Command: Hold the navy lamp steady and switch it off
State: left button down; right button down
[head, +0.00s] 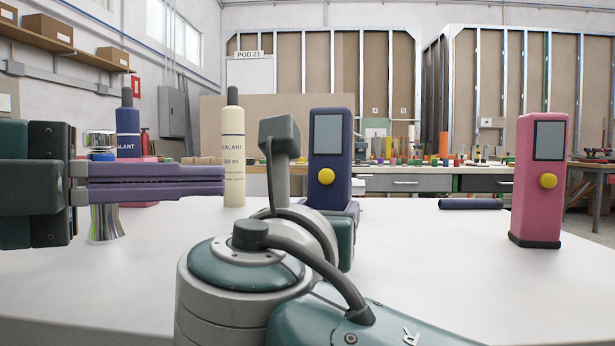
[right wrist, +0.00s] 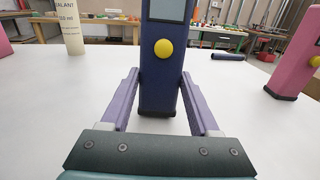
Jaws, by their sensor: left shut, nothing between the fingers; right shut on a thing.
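The navy lamp (head: 328,130) stands upright on the white table in the middle of the head view. It has a grey screen and a round yellow button on its front. In the right wrist view the navy lamp (right wrist: 160,95) rises between the two purple fingers of my right gripper (right wrist: 158,82), which is shut on its lower body, below the button. In the head view my right arm hides part of the lamp's base and most of that gripper. My left gripper (head: 222,180) is shut and empty, left of the lamp and apart from it, its fingers pointing right.
A pink device (head: 539,180) of the same shape stands at the right. A cream sealant bottle (head: 233,155) stands between my left gripper and the lamp. A blue sealant bottle (head: 128,125) and a chrome item (head: 105,222) are at the left. A dark cylinder (head: 470,204) lies behind.

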jog(key=shift+d+f, duration=0.1)
jog(key=shift+f, duration=0.1)
jog(key=shift+c, duration=0.2)
grip_release()
jog(key=shift+r, duration=0.1)
